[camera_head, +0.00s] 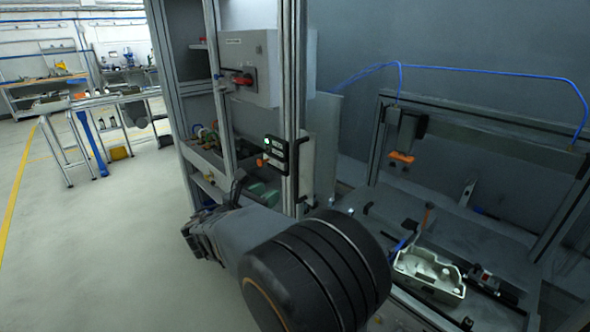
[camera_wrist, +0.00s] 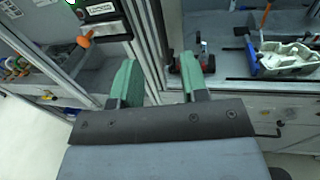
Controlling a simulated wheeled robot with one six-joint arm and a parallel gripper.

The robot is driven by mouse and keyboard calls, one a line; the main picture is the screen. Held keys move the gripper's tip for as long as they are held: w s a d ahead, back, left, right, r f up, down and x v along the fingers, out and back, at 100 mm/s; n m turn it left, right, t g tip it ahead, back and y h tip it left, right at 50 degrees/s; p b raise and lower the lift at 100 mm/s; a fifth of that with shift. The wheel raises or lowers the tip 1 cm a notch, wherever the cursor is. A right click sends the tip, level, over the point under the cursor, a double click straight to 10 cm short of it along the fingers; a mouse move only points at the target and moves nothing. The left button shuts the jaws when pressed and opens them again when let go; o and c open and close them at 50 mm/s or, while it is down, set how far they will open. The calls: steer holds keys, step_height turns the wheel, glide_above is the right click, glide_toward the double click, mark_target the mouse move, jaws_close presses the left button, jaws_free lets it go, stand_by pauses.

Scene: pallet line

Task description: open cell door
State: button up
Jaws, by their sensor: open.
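The cell door's lock unit (camera_head: 276,152), a black box with a green light and an orange lever, sits on the aluminium frame; it also shows at the top left of the wrist view (camera_wrist: 100,18). A dark upright bar, apparently the door handle (camera_head: 297,170), is on the frame just right of it. In the wrist view this bar (camera_wrist: 158,30) stands beyond my fingertips, in line with the gap between them. My gripper (camera_wrist: 160,75), with green fingers, is open and empty, below the lock unit. I cannot tell its distance from the bar.
Right of the frame is a worktable with a pale cast part (camera_head: 428,274) and a gantry frame (camera_head: 480,118) above. A grey switch box (camera_head: 248,66) with a red handle is above the lock unit. Shelves with parts stand left. The floor (camera_head: 95,230) at left is clear.

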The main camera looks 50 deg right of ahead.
mark_target(295, 172)
steer(key=d+p, duration=0.1)
steer(key=d, duration=0.3)
steer(key=w+d, duration=0.1)
steer(key=d, duration=0.4)
steer(key=w+d+p, duration=0.1)
steer(key=d, duration=0.3)
steer(key=shift+d+r+p, duration=0.15)
steer(key=shift+d+p, duration=0.1)
steer(key=shift+p, duration=0.05)
steer(key=shift+c, duration=0.3)
jaws_close()
